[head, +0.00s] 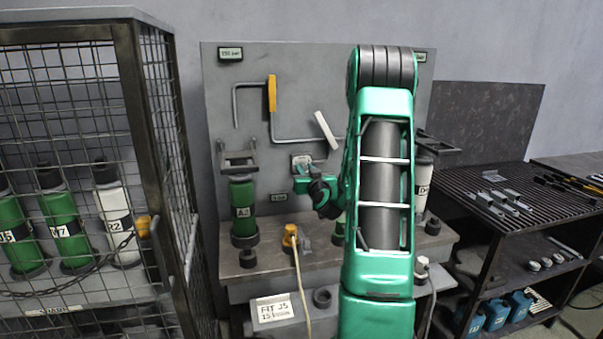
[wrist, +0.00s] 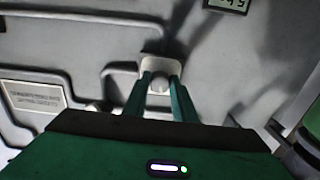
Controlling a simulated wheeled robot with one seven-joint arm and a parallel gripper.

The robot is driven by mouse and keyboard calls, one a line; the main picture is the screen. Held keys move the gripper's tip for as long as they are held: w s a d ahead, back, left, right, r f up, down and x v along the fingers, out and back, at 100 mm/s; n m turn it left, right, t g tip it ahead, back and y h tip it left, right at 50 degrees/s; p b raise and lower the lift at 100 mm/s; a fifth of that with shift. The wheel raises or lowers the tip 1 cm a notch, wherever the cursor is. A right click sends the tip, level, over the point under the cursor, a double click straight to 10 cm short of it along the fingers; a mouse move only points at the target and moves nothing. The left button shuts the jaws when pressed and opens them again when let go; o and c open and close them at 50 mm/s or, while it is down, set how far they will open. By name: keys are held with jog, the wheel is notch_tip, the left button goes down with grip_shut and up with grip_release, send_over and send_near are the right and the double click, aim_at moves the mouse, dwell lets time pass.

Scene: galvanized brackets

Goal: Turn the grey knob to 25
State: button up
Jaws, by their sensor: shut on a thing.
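The grey knob (wrist: 159,84) shows in the wrist view as a small rounded piece on a pale plate (wrist: 152,65). The two green fingers of my gripper (wrist: 160,80) stand on either side of it and are shut on it. In the head view my gripper (head: 301,174) reaches the pale plate on the grey panel (head: 225,100), with the knob itself mostly hidden. A small display (wrist: 228,4) is cut off by the top edge of the wrist view, and its digits are not clearly readable. The knob's setting cannot be read.
A yellow-handled lever (head: 272,94) and a white lever (head: 326,130) are on the panel near my arm. Green cylinder A3 (head: 243,206) and a yellow plug with a cord (head: 290,238) stand below. A wire cage (head: 130,60) is at left, a dark rack (head: 500,240) at right.

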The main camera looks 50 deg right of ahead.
jog(key=shift+a, duration=0.15)
jog(key=m, duration=2.3)
jog(key=shift+w+a+r, duration=0.1)
jog(key=shift+w+a, duration=0.15)
jog(key=shift+m, duration=0.4)
jog(key=o, duration=1)
jog(key=shift+o, duration=0.2)
jog(key=shift+s+d, duration=0.1)
